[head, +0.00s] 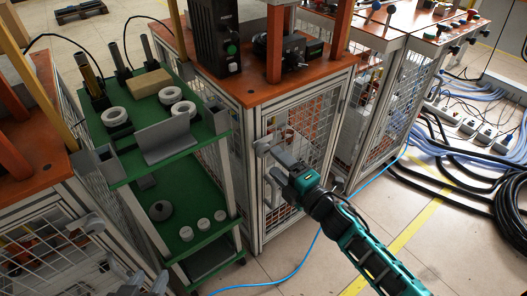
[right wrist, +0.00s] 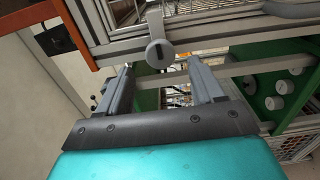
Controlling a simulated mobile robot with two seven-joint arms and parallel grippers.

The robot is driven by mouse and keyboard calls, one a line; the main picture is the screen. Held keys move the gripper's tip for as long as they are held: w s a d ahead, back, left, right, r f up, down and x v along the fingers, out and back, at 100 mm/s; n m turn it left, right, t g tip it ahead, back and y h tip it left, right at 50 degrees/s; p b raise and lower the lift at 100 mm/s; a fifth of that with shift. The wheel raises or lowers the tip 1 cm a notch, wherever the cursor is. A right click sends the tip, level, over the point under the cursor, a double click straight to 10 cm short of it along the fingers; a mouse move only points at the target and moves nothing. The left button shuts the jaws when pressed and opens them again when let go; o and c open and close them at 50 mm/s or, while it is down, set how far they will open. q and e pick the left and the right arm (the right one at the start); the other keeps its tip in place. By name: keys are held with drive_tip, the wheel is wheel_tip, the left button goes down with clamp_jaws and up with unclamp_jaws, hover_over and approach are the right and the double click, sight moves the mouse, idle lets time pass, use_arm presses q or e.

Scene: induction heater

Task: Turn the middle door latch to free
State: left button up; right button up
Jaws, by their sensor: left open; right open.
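The middle door latch (head: 263,146) is a light grey knob on the front frame of the middle mesh-door cabinet (head: 297,130). In the right wrist view the latch (right wrist: 160,53) shows as a round grey knob with a dark slot, just beyond the fingertips and between their lines. My right gripper (head: 274,166) is open in front of the latch; its two grey fingers (right wrist: 162,72) stand apart with nothing between them. I cannot tell whether a finger touches the knob. My left gripper (head: 138,281) is open and empty at the bottom left edge, partly cut off.
A green shelf cart (head: 205,140) with rings and cylinders stands left of the middle cabinet. Another cabinet (head: 38,180) with a mesh door is at the far left. Black hoses (head: 508,195) and blue cables lie on the floor at right. The floor in front is mostly clear.

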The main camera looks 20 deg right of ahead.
sight(265, 152)
drive_tip(key=b+x, duration=0.1)
drive_tip(key=x, duration=0.5)
drive_tip(key=shift+w+a, duration=0.1)
drive_tip(key=shift+w, duration=0.2)
drive_tip(key=shift+c, duration=0.4)
drive_tip(key=c, duration=0.9)
